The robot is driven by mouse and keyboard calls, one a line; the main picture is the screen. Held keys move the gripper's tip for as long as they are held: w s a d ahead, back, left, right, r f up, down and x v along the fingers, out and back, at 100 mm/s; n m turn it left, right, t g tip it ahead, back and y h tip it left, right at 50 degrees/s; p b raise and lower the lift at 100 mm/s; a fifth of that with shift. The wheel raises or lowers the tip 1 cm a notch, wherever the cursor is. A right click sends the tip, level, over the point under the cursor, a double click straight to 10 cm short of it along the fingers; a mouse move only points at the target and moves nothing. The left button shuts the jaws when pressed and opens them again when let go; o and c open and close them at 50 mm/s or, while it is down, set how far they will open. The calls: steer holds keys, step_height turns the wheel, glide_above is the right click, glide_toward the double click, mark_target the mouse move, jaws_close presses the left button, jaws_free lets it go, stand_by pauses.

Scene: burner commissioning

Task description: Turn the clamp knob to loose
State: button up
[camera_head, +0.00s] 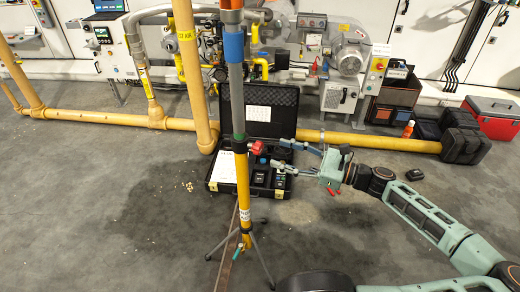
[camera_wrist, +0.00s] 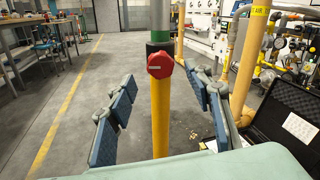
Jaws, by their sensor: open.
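The red clamp knob (camera_wrist: 160,65) sits on the front of an upright pole, at the joint of a yellow lower tube (camera_wrist: 160,120) and a dark collar. A white line on the knob lies roughly level in the wrist view. In the head view the knob (camera_head: 256,148) is on the right side of the pole (camera_head: 237,95). My gripper (camera_wrist: 163,110) is open and empty, its blue-padded fingers spread to the left and right of the pole. In the head view my gripper (camera_head: 281,157) reaches in from the right, its fingertips close to the knob and apparently not touching it.
The pole stands on tripod legs (camera_head: 260,255). An open black case (camera_head: 285,112) with instruments lies behind it. Yellow pipes (camera_head: 100,117) run along the floor and upward. A red toolbox (camera_head: 493,118) is at the far right. Floor at the left is clear.

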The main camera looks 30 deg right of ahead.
mark_target(262, 148)
steer(key=x, duration=0.7)
steer(key=shift+w+a+b, duration=0.15)
steer(key=shift+w+b, duration=0.1)
steer(key=shift+b, duration=0.15)
steer(key=shift+c, duration=0.4)
steer(key=c, duration=1.1)
